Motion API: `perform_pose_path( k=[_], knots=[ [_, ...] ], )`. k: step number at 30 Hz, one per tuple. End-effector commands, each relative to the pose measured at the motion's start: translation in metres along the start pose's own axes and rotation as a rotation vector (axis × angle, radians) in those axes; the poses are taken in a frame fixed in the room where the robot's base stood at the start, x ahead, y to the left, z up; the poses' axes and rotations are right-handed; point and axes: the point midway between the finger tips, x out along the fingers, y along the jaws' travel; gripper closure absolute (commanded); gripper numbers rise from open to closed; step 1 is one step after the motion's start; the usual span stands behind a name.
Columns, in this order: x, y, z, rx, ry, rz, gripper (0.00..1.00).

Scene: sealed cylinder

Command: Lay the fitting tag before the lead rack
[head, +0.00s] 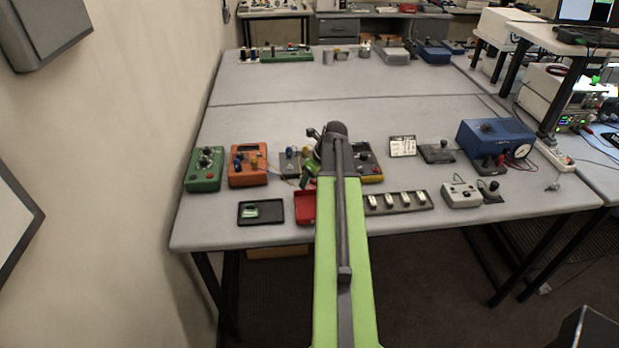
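My gripper (310,165) is over the near part of the grey table, mostly hidden behind my own arm; I cannot see its fingertips clearly or whether it holds anything. A black tray (246,219) at the front left holds a small green and white piece (251,211), which may be a tag. I cannot tell for sure which thing is the fitting tag. A long grey strip with several pale upright pieces (398,202) lies at the front, right of my arm; I cannot tell if it is the lead rack. A white printed card (402,146) stands behind it.
A green box (205,169), an orange meter (248,166) and a red tray (305,206) are left of my arm. A blue device with a dial (496,140) and a grey box (461,194) are at right. The table's middle (300,115) is clear.

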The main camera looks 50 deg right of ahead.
Motion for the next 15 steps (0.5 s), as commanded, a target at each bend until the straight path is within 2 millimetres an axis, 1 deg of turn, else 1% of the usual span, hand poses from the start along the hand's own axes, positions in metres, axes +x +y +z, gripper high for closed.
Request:
perform_pose_path(
  k=[1, 5, 9, 12, 15],
  knots=[
    [-0.016, 0.001, 0.003, 0.001, 0.0, 0.0, 0.51],
    [-0.046, 0.001, 0.004, 0.001, 0.0, 0.0, 0.51],
    [-0.08, 0.001, 0.004, 0.001, 0.0, 0.0, 0.51],
    [-0.099, 0.001, 0.004, 0.0, 0.0, 0.0, 0.51],
    [-0.108, 0.001, 0.003, 0.0, 0.0, 0.0, 0.51]
  ],
)
